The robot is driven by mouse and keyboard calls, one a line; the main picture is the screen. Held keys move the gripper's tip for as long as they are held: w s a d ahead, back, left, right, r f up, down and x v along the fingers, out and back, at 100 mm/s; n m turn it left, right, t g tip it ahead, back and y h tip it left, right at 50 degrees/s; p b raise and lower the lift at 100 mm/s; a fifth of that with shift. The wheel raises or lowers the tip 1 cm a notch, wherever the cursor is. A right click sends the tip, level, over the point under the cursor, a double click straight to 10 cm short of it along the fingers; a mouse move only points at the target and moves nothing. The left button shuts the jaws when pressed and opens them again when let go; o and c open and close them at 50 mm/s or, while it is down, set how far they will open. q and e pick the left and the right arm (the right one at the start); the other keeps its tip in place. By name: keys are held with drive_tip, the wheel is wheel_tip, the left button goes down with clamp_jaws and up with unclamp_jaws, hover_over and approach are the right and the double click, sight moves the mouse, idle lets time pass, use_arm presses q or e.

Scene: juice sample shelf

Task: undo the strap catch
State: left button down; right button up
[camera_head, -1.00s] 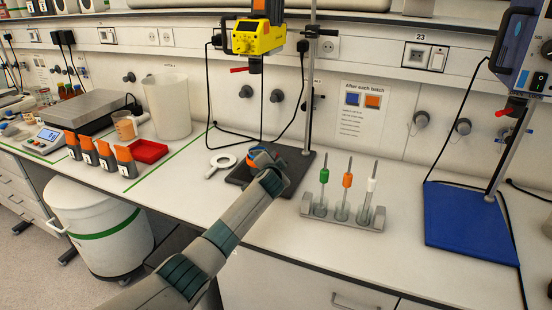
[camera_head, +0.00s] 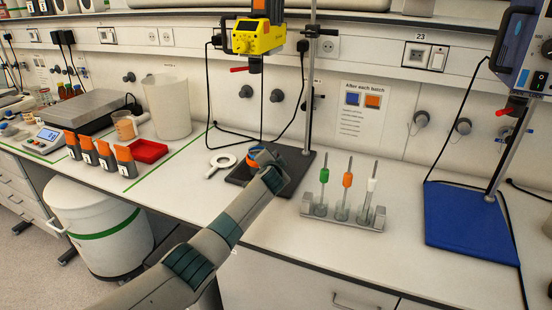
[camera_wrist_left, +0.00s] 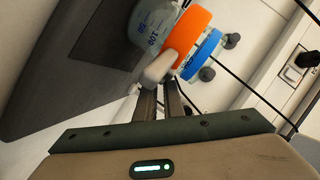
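In the left wrist view, a clear container with printed marks (camera_wrist_left: 152,30) has an orange band (camera_wrist_left: 187,36) and a blue ring (camera_wrist_left: 203,56) around its end. A short pale tab (camera_wrist_left: 159,66) sticks out from the orange band, and I take it for the strap catch. My left gripper's two dark fingers (camera_wrist_left: 162,95) reach up to this tab; whether they grip it is unclear. In the head view my left gripper (camera_head: 262,161) is over the dark stand base (camera_head: 296,168) and partly hides the container, with only some orange and blue (camera_head: 253,157) showing.
A yellow device (camera_head: 258,36) hangs on the stand's rod above. A white ring-shaped object (camera_head: 219,164) lies left of the base. A rack (camera_head: 344,212) with green, orange and white-topped pieces stands to the right, and a blue stand base (camera_head: 470,228) lies further right.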

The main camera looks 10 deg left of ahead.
use_arm(q)
drive_tip(key=shift+r+p, duration=0.15)
drive_tip(key=shift+p, duration=0.35)
drive_tip(key=m+h+p, duration=0.1)
drive_tip(key=p, duration=0.1)
drive_tip(key=m+h+p, duration=0.1)
drive_tip(key=h+p, duration=0.1)
drive_tip(key=shift+s+d, duration=0.15)
drive_tip(key=shift+d, duration=0.05)
drive_tip(key=shift+m+h, duration=0.3)
drive_tip(key=shift+m, duration=0.1)
drive_tip(key=shift+d+m+h+p, duration=0.3)
drive_tip(key=shift+m+h+p, duration=0.25)
drive_tip(key=shift+h, duration=0.15)
drive_tip(key=shift+s, duration=0.1)
drive_tip(key=shift+m+h, duration=0.35)
drive_tip(key=shift+h, duration=0.15)
drive_tip(key=c, duration=2.2)
unclamp_jaws()
drive_tip(key=shift+o, duration=0.2)
